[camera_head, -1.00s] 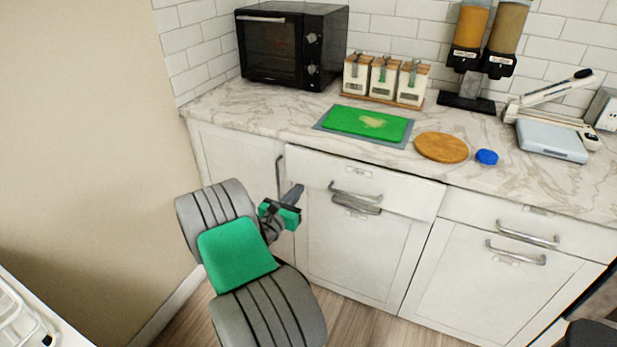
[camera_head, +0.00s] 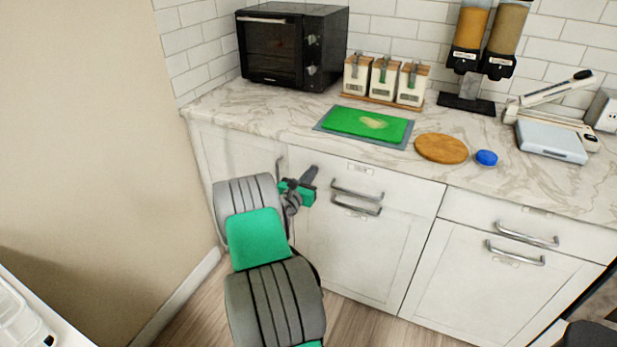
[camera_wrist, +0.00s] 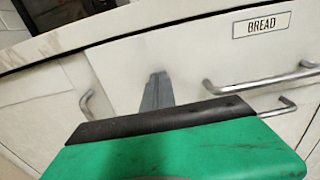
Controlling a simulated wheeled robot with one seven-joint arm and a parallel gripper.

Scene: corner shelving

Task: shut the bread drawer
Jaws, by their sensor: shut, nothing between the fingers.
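The bread drawer (camera_head: 405,190) is the white upper drawer left of centre in the head view, under the counter. Its front looks flush with the cabinet. In the wrist view its front carries a BREAD label (camera_wrist: 262,24) above a curved metal handle (camera_wrist: 262,83). My gripper (camera_head: 312,173) is shut and empty, its fingertips at the left part of the drawer front, left of the handle. The fingers also show in the wrist view (camera_wrist: 157,90), pointing at the plain drawer front. They look touching or very near it; I cannot tell which.
A cabinet door with its own handle (camera_head: 357,208) is below the drawer. Another drawer (camera_head: 480,217) is to the right. The marble counter (camera_head: 260,115) holds a black oven (camera_head: 290,45), a green cutting board (camera_head: 365,124) and a round wooden board (camera_head: 441,148). A beige wall (camera_head: 80,120) bounds the left.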

